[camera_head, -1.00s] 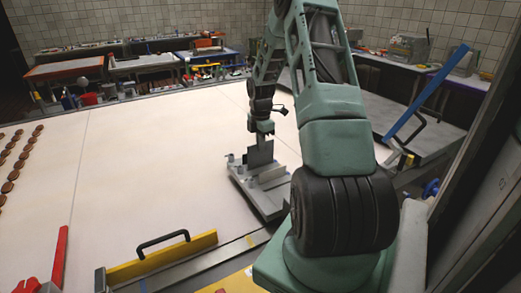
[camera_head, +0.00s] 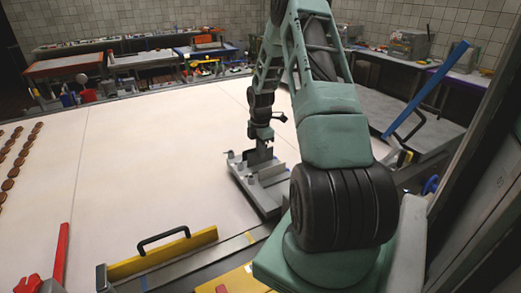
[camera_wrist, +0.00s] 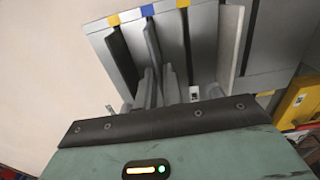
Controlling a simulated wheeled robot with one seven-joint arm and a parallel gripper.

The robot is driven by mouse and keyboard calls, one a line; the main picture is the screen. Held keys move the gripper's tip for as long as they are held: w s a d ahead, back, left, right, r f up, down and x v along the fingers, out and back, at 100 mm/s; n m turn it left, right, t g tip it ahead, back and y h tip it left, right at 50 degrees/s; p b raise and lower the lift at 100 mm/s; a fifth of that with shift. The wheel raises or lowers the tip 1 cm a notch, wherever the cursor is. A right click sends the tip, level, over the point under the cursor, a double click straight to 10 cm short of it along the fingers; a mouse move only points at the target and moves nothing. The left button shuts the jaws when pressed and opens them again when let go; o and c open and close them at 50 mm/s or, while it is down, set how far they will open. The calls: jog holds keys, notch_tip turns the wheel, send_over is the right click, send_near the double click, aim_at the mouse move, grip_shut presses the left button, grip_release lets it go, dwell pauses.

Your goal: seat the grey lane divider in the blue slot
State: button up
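The grey lane divider (camera_wrist: 151,45) is a thin upright plate. In the wrist view it stands between my gripper's fingers (camera_wrist: 158,88) and lines up with the blue mark (camera_wrist: 147,10) on the grey slotted fixture (camera_wrist: 205,40). My gripper appears shut on its near end. In the head view my gripper (camera_head: 264,145) is low over the fixture (camera_head: 241,180), and the divider is mostly hidden among the fixture's walls. Its bottom edge is hidden, so I cannot tell how deep it sits.
Yellow marks (camera_wrist: 113,20) flank the blue one, with dark plates below them. A yellow bar with a black handle (camera_head: 163,255) and a red tool (camera_head: 60,255) lie at the table's front. Brown round pieces (camera_head: 15,160) line the left. The table's middle is clear.

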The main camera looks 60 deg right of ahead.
jog(key=shift+o, duration=1.3)
jog(key=shift+r, duration=0.1)
notch_tip(320, 180, up, 13)
jog(key=b, duration=0.2)
jog(key=w+a+r+m, duration=0.1)
jog(key=w+a+r, duration=0.1)
jog(key=a, duration=1.5)
jog(key=w+a+r+m, duration=0.1)
jog(key=w+a, duration=0.1)
jog(key=a, duration=1.6)
jog(key=s+a, duration=0.8)
jog(key=a, duration=0.4)
jog(key=s+a+m, duration=0.1)
jog(key=s+a, duration=0.3)
jog(key=s, duration=0.3)
jog(key=s+a+m, duration=0.1)
jog(key=s+a, duration=0.2)
jog(key=s, duration=0.4)
jog(key=shift+s+a+y, duration=0.25)
jog(key=shift+a+y, duration=0.05)
jog(key=shift+a, duration=0.1)
